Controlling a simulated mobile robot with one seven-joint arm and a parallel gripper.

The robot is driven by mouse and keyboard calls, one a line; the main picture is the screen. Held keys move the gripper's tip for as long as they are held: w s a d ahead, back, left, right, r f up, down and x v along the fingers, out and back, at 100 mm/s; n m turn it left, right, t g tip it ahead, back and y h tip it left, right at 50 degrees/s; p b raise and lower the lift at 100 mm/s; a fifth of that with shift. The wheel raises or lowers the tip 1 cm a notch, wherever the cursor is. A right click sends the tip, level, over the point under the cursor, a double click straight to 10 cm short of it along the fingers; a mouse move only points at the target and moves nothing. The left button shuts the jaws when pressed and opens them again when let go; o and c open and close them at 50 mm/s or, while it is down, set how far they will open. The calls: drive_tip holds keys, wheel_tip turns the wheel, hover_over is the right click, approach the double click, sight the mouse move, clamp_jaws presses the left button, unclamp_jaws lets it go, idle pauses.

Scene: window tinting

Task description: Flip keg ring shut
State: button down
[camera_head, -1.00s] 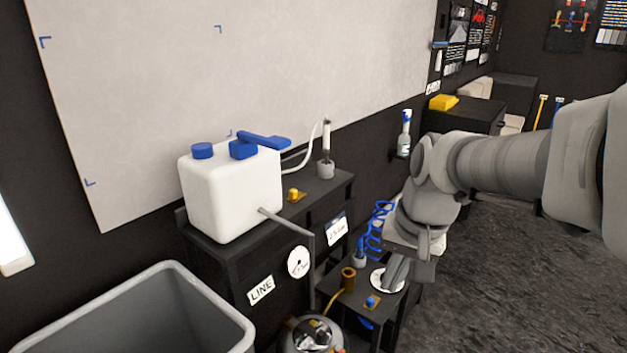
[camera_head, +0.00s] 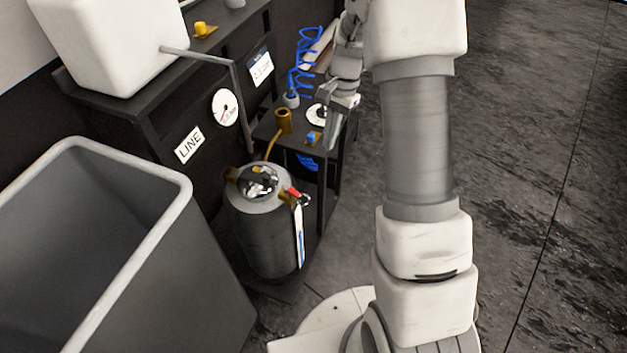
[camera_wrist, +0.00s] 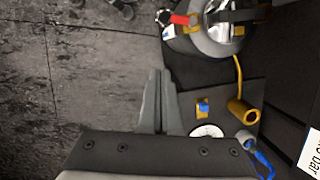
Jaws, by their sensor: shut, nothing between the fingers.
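The keg (camera_head: 262,235) is a dark metal cylinder standing on the floor beside the black cabinet. Its pale domed top carries a lid with a shiny metal fitting (camera_head: 258,181), and a red-tipped part sits at the right edge. I cannot tell which small part is the ring or how it lies. In the wrist view the keg top (camera_wrist: 205,42) is at the upper right, with the red part (camera_wrist: 181,19) at its left. My gripper (camera_head: 333,140) is shut and empty, beyond the keg and apart from it; its fingers also show in the wrist view (camera_wrist: 158,78).
A low black stand behind the keg holds a brass cup (camera_head: 283,121), a blue-topped switch (camera_head: 312,138) and a coiled blue hose (camera_head: 304,62). A grey bin (camera_head: 150,170) stands left of the keg. The floor to the right is open.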

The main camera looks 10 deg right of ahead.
sight(298, 195)
drive_tip(key=shift+w+d+f, duration=0.1)
drive_tip(key=shift+w+f, duration=0.05)
drive_tip(key=shift+f, duration=0.45)
drive_tip(key=shift+w+d+f, duration=0.1)
drive_tip(key=shift+w+f, duration=0.05)
drive_tip(key=shift+f, duration=0.4)
drive_tip(key=shift+f, duration=0.1)
drive_tip(key=s+a+f+b, duration=0.4)
drive_tip(key=a+f, duration=0.1)
drive_tip(key=f, duration=0.4)
drive_tip(key=shift+f, duration=0.25)
